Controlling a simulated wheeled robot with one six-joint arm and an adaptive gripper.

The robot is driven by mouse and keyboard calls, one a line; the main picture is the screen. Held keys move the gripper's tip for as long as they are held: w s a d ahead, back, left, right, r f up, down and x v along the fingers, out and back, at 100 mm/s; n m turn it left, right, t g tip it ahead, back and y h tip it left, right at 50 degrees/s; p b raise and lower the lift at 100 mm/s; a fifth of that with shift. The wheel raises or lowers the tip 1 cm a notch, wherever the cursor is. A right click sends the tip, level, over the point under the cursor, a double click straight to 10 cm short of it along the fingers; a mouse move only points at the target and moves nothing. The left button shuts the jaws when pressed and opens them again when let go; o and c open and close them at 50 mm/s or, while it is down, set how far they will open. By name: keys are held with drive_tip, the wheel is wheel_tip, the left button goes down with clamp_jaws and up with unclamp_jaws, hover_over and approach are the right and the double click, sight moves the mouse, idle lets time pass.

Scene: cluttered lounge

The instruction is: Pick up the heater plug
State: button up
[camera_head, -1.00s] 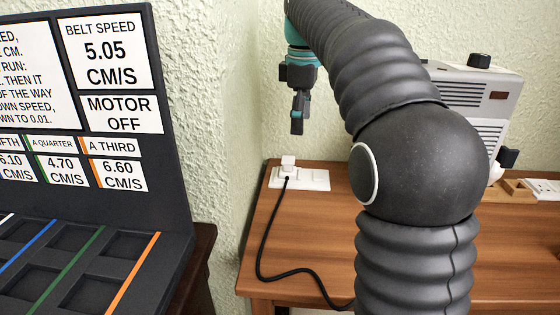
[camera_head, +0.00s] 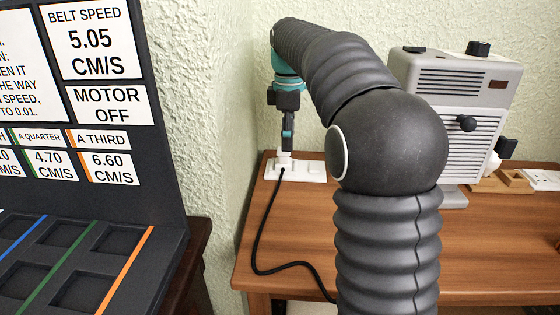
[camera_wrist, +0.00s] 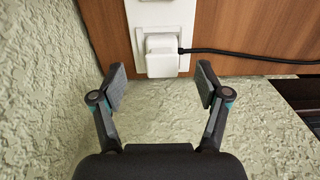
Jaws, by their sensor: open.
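The heater plug (camera_head: 284,159) is white with a black cable and sits in the white socket strip (camera_head: 316,171) on the wooden table by the wall. In the wrist view the plug (camera_wrist: 161,60) stands in the strip (camera_wrist: 160,14), its cable leaving to the right. My gripper (camera_head: 287,143) points down just above the plug in the head view. In the wrist view my gripper (camera_wrist: 162,84) is open, with one finger on each side of the plug's line. The plug appears just beyond the fingertips, not clasped. Whether anything touches cannot be told.
The grey heater (camera_head: 462,130) stands on the table (camera_head: 300,215) to the right, partly behind my arm. The black cable (camera_head: 256,240) curves across the table. A dark panel (camera_head: 165,165) with labels stands at left. The textured wall (camera_head: 225,90) is close behind the gripper.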

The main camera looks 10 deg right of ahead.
sight(288, 154)
drive_tip(key=shift+f+b, duration=0.35)
drive_tip(key=shift+f, duration=2.35)
drive_tip(key=shift+c, duration=0.2)
drive_tip(key=c, duration=1.3)
wheel_tip(288, 154, up, 14)
drive_tip(key=shift+r+p, duration=0.1)
drive_tip(key=shift+p, duration=0.4)
drive_tip(key=shift+c, duration=0.2)
